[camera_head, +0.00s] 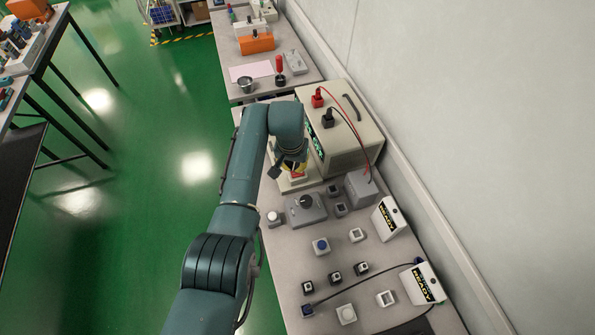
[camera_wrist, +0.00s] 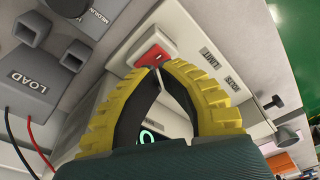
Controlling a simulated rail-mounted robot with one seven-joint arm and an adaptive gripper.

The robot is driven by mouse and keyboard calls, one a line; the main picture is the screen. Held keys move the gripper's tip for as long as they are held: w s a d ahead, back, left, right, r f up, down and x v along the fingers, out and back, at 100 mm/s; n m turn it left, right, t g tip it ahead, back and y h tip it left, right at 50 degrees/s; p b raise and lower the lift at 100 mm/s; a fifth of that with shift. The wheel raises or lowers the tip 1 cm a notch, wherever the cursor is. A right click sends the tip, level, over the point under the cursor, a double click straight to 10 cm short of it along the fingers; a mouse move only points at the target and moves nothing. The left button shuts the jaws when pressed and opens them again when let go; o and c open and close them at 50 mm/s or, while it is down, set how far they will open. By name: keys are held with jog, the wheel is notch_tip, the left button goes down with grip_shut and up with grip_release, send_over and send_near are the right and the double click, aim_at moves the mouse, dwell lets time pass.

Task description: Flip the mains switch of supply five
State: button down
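A red rocker switch (camera_wrist: 155,55) sits in a white frame on a cream panel (camera_wrist: 215,75) in the wrist view. My gripper (camera_wrist: 163,67) has yellow ribbed fingers with dark inner pads. Its tips come together right at the switch's near edge, with nothing visible held between them; whether they touch it is unclear. In the head view my gripper (camera_head: 293,170) is beside a large cream unit (camera_head: 350,140) with red and black plugs on top, and my arm hides part of it. I cannot read a supply number or tell the switch's position.
A grey LOAD box (camera_wrist: 40,80) with red and black leads lies left in the wrist view. A grey knob box (camera_head: 305,209) and several small switches stand nearer on the bench. An orange box (camera_head: 257,43) stands farther back. The wall (camera_head: 440,120) bounds the right.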

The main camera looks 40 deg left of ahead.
aim_at(294, 173)
jog(key=shift+f+b, duration=1.25)
jog(key=shift+f, duration=0.5)
dwell(0.8)
notch_tip(294, 173, up, 7)
jog(key=p, duration=0.6)
jog(key=shift+r+p, duration=0.1)
jog(key=shift+p, duration=0.25)
